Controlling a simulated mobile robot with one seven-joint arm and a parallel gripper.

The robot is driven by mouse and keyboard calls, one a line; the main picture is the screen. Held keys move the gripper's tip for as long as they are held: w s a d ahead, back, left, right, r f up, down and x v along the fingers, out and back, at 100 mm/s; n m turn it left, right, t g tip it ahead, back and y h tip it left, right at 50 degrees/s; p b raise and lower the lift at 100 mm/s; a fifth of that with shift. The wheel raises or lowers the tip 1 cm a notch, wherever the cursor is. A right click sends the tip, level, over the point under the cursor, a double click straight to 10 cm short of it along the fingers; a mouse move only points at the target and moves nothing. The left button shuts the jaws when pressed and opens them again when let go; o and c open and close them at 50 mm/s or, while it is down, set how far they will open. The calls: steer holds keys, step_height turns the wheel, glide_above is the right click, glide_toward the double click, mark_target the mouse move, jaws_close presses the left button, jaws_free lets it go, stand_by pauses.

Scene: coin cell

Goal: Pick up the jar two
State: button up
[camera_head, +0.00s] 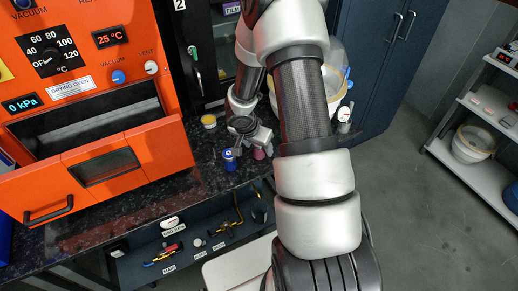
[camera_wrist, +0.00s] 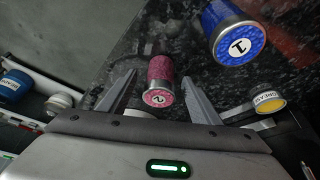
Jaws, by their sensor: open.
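Jar two (camera_wrist: 160,72) is a small pink jar with a silver rim and a 2 on its lid. In the wrist view it lies between the two open fingers of my gripper (camera_wrist: 159,80), with a visible gap on each side. In the head view jar two (camera_head: 259,154) is a small pink patch on the dark counter, partly hidden by my gripper (camera_head: 251,137). Whether the fingers reach down around the jar or are still above it, I cannot tell.
A blue jar marked 1 (camera_wrist: 238,44) stands close beside jar two, left of it in the head view (camera_head: 230,160). A yellow-topped container (camera_head: 209,121) is farther back. The orange drying oven (camera_head: 90,90) stands left with its drawer out. The counter's front edge is near.

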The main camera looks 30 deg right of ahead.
steer(key=shift+x, duration=0.75)
steer(key=c, duration=1.2)
steer(key=shift+r, duration=0.15)
